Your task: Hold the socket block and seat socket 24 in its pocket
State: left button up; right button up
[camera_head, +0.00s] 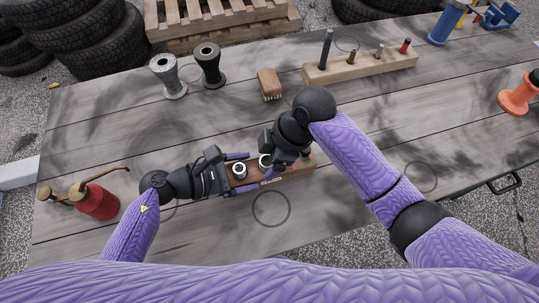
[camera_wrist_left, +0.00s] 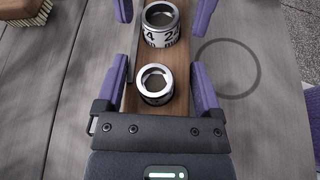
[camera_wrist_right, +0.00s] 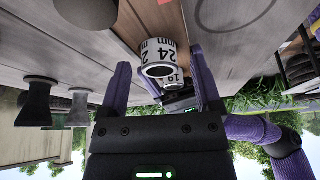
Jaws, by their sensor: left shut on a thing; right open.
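The brown wooden socket block (camera_head: 290,172) lies on the table in front of me; it also shows in the left wrist view (camera_wrist_left: 181,75). My left gripper (camera_head: 241,173) is shut on the block's left part, one finger along each long side. A smaller socket (camera_wrist_left: 155,84) stands between those fingers. Socket 24 (camera_wrist_left: 160,27), a white-banded steel ring marked 24, stands upright at the block farther along; its base is hidden, so I cannot tell how deep it sits. My right gripper (camera_wrist_right: 161,75) is open, its fingers on either side of socket 24 (camera_wrist_right: 158,52).
A brush (camera_head: 269,84) and a wooden rack (camera_head: 360,66) holding several pegs lie behind the block. Two flared metal pieces (camera_head: 174,77) stand at the back left. A red oil can (camera_head: 97,201) is left of my left arm. An orange part (camera_head: 518,97) is far right. Table front is clear.

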jog(key=v, duration=1.1)
jog(key=shift+d+r, duration=0.2)
jog(key=shift+r, duration=0.15)
